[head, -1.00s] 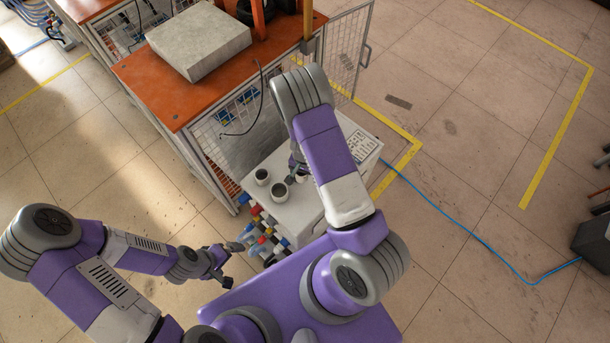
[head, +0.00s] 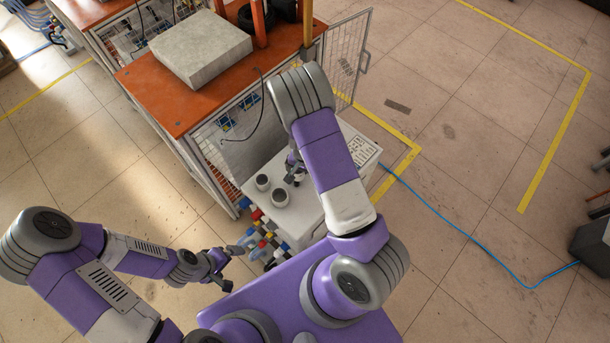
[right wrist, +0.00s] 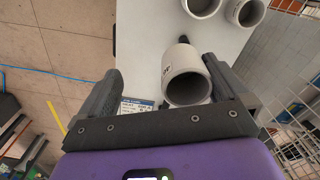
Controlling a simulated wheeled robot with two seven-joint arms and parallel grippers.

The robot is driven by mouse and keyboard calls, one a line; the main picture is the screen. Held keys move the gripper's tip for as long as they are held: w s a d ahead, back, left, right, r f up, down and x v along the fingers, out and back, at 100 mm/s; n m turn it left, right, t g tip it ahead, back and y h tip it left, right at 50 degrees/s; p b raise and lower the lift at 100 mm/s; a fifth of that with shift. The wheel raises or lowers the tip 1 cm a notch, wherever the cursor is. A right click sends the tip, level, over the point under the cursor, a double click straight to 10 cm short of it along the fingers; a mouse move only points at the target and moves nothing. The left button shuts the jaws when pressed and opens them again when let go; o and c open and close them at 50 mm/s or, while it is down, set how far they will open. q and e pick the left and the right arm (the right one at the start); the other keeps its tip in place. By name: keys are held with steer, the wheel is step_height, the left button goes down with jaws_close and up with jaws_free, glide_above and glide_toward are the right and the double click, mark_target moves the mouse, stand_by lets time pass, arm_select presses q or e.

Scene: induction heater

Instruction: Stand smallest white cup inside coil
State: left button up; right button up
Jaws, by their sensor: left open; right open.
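A white cup (right wrist: 187,88) with a round open mouth shows in the right wrist view, between my right gripper's fingers (right wrist: 162,70) and nearer the right-hand one. The fingers are open; I see no clear grip on it. Two more white cups, one at the top middle (right wrist: 202,6) and one at the top right (right wrist: 246,10), stand beyond it. In the head view two cups (head: 262,182) (head: 280,197) stand on the white cabinet, and my right gripper (head: 293,173) is just behind them, partly hidden. My left gripper (head: 222,266) is open and empty. I cannot make out the coil.
The white cabinet top (head: 318,212) has a printed label panel (head: 364,148) at its right. An orange-topped bench (head: 150,85) with a grey block (head: 200,47) and mesh sides stands behind. Coloured connectors (head: 268,240) line the cabinet's front. A blue cable (head: 455,228) crosses the floor.

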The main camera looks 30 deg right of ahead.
step_height(320, 180, up, 3)
steer(key=shift+f+p, duration=0.1)
steer(key=shift+p, duration=0.25)
steer(key=c, duration=1.6)
steer(key=a+r+n, duration=0.2)
steer(key=r+n, duration=0.1)
steer(key=r, duration=0.1)
steer(key=a+r+n, duration=0.3)
steer(key=r+n, duration=0.1)
steer(key=r, duration=0.1)
steer(key=w+a+r+n, duration=0.1)
steer(key=a+r+n, duration=0.1)
steer(key=r+n, duration=0.1)
steer(key=shift+a+r, duration=0.4)
steer(key=shift+r, duration=0.3)
